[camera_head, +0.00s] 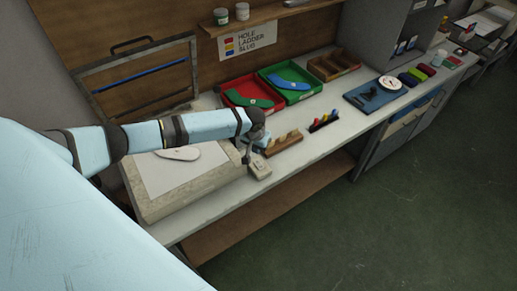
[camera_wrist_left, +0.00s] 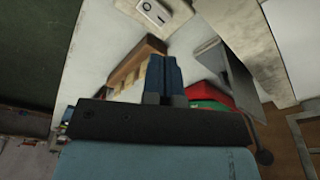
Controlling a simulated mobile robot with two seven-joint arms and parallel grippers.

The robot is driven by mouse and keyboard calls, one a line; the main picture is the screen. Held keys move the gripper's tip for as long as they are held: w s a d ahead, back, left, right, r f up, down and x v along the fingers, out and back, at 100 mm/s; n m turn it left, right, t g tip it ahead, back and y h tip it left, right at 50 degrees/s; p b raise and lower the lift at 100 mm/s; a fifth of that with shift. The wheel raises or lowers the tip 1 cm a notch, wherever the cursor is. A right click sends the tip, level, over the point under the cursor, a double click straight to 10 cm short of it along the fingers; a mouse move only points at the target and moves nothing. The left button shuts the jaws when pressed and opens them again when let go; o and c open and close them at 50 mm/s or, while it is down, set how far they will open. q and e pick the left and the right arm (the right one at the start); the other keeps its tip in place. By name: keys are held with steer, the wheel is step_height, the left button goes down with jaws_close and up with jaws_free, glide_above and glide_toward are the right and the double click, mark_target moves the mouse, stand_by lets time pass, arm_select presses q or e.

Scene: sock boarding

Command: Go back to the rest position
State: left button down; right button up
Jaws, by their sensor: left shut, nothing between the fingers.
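My left arm comes in from the left in the head view, across the light board with a white sheet (camera_head: 175,172). My left gripper (camera_head: 262,140) is over the workbench, near a small switch box (camera_head: 258,168) and a wooden rack (camera_head: 285,143). In the left wrist view its blue fingers (camera_wrist_left: 163,68) are together, with nothing between them. The switch box also shows at the top of that view (camera_wrist_left: 153,12). Whether the gripper touches anything below it cannot be told. My right gripper is not in view.
A red tray (camera_head: 228,97) holds a dark green flat piece. A green tray (camera_head: 268,72) holds a blue one. A rack with coloured pegs (camera_head: 324,121) and a blue scale-like device (camera_head: 365,99) stand to the right. Open green floor (camera_head: 400,220) lies in front.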

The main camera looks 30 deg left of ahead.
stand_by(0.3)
arm_select(q)
steer(key=shift+f, duration=0.1)
steer(key=s+d+f+m+t+h, duration=0.2)
steer(key=s+d, duration=0.4)
steer(key=d, duration=0.3)
steer(key=s+d+f+m+t+h, duration=0.1)
steer(key=s+d+f+t+h, duration=0.15)
steer(key=s+d, duration=0.55)
steer(key=s+r+m+t+y, duration=0.1)
steer(key=s+r+t, duration=0.3)
steer(key=s, duration=0.9)
steer(key=shift+a+r, duration=0.2)
steer(key=shift+a, duration=0.2)
steer(key=shift+t+y, duration=0.25)
